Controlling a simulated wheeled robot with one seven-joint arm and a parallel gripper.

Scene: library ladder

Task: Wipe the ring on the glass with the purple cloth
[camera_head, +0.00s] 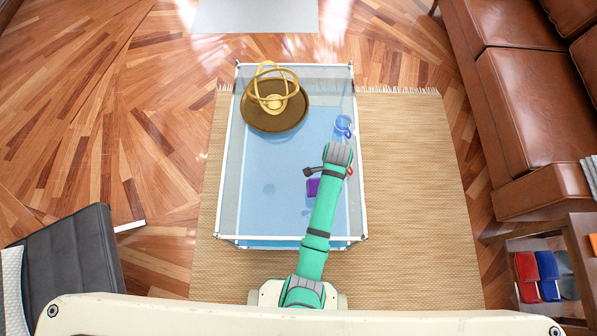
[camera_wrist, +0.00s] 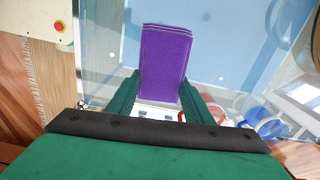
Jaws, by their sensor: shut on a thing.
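The purple cloth (camera_head: 313,187) is over the glass tabletop (camera_head: 290,222). In the wrist view the cloth (camera_wrist: 166,55) sticks out, flat and folded, from between the two green fingers. My gripper (camera_wrist: 158,90) is shut on its near end. In the head view my arm hides much of my gripper. I cannot tell whether the cloth touches the glass. A faint darker round mark (camera_head: 269,189) shows on the blue surface, left of the cloth. It may be the ring, or a shadow. A faint curved line (camera_wrist: 272,14) also shows at the wrist view's upper right.
A brown round tray (camera_head: 262,118) with a gold looped ornament (camera_head: 272,102) stands at the far left of the table. A red item (camera_head: 350,170) shows beside my arm. The table's left middle is clear.

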